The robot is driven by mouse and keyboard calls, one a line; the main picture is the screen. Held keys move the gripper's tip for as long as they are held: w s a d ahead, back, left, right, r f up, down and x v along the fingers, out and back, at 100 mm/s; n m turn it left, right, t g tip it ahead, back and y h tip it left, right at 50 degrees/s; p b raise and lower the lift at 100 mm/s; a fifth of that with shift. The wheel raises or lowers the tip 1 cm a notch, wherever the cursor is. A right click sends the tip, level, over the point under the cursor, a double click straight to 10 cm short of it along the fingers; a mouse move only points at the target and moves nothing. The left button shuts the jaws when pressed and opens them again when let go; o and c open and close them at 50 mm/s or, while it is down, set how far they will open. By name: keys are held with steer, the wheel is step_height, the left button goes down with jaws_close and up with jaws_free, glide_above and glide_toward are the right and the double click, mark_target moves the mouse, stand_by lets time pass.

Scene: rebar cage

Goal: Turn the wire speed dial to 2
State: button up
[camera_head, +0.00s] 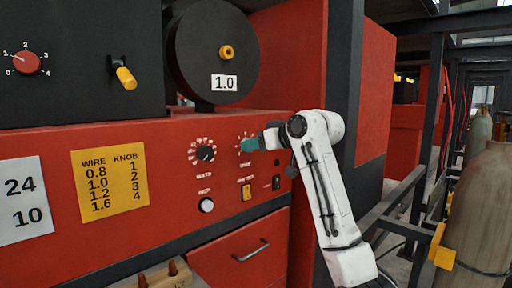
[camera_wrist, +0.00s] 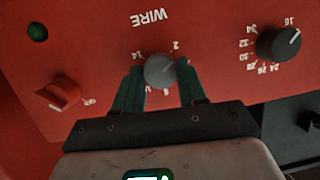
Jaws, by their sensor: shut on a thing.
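The wire speed dial (camera_wrist: 160,71) is a round grey knob on the red panel, marked WIRE, with white numbers around it. The wrist view sees it upside down. A light pointer mark on the knob faces the upper right, roughly toward the number 2; its exact setting is hard to read. My gripper (camera_head: 248,145) reaches the panel from the right. Its two dark green fingers are closed on opposite sides of the knob. In the head view my gripper hides the knob, and only part of its scale shows.
A volts dial (camera_head: 204,153) is left of my gripper and also shows in the wrist view (camera_wrist: 279,43). A red switch (camera_wrist: 60,95) and green lamp (camera_wrist: 37,32) are nearby. A yellow chart (camera_head: 110,182) pairs wire 1.0 with knob 2. The spool (camera_head: 190,60) is labelled 1.0.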

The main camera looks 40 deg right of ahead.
steer(key=shift+f+n+h, duration=0.15)
steer(key=shift+n+h, duration=0.35)
steer(key=shift+n, duration=0.4)
steer(key=shift+a, duration=0.1)
steer(key=o, duration=1.1)
steer(key=shift+c, duration=0.2)
steer(key=shift+s+b, duration=0.1)
steer(key=shift+b, duration=0.2)
steer(key=b+v, duration=0.2)
steer(key=v, duration=0.8)
steer(key=shift+s+r, duration=0.2)
steer(key=shift+r, duration=0.1)
